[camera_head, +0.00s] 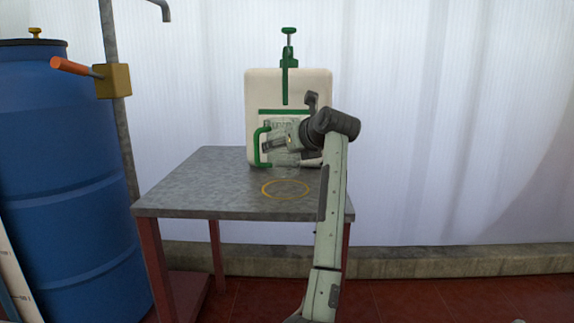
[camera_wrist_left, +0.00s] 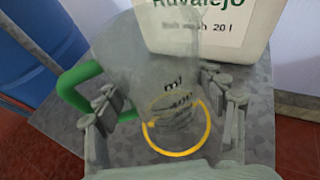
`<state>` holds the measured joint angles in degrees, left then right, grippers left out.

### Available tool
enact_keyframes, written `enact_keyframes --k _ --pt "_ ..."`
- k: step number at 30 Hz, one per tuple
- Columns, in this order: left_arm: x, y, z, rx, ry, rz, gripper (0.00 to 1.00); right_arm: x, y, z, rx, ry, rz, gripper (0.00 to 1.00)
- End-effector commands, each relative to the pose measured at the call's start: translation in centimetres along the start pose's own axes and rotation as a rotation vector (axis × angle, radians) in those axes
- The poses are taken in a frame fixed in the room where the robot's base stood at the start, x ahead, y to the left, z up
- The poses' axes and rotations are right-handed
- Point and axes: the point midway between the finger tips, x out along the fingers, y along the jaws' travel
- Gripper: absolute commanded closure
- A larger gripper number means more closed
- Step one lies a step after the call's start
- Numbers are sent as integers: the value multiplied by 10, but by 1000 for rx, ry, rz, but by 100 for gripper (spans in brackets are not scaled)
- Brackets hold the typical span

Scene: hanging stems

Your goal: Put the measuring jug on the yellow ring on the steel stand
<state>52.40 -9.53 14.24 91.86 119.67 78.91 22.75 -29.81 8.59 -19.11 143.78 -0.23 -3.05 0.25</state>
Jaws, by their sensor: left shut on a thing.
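The measuring jug (camera_head: 286,158) is clear, with a green handle (camera_head: 260,147) on its left side. My left gripper (camera_head: 290,144) is shut on the jug's body. The jug looks roughly upright in the head view, and its base shows just above and behind the yellow ring. In the left wrist view the jug (camera_wrist_left: 150,65) sits between the fingers (camera_wrist_left: 165,110), handle to the left. The yellow ring (camera_head: 264,190) lies flat and empty on the steel stand (camera_head: 190,190). In the wrist view the ring (camera_wrist_left: 207,127) shows partly through the jug. The exact height is hard to tell.
A white canister (camera_head: 318,92) with a green pump top stands at the stand's back, close behind the jug. A blue barrel (camera_head: 65,190) and a post (camera_head: 118,120) with an orange-handled valve (camera_head: 75,67) are to the left. The stand's left top is clear.

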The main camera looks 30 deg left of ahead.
Motion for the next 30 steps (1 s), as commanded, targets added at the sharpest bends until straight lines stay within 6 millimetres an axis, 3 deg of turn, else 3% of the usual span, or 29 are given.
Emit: enact_keyframes --k 5,12,24,25,30 --pt "3 -4 -10 1 -1 2 66 0 0 -3 2 19 -1 60" --pt "15 -4 -39 2 -2 2 66 0 1 -12 -1 83 1 60" --pt "17 -4 -44 -1 0 0 66 0 1 -16 -2 108 1 60" --pt "17 -4 -43 -1 0 1 28 0 1 -18 -3 115 1 60" --pt "17 -4 -43 0 0 1 9 1 2 -18 -4 116 1 60"
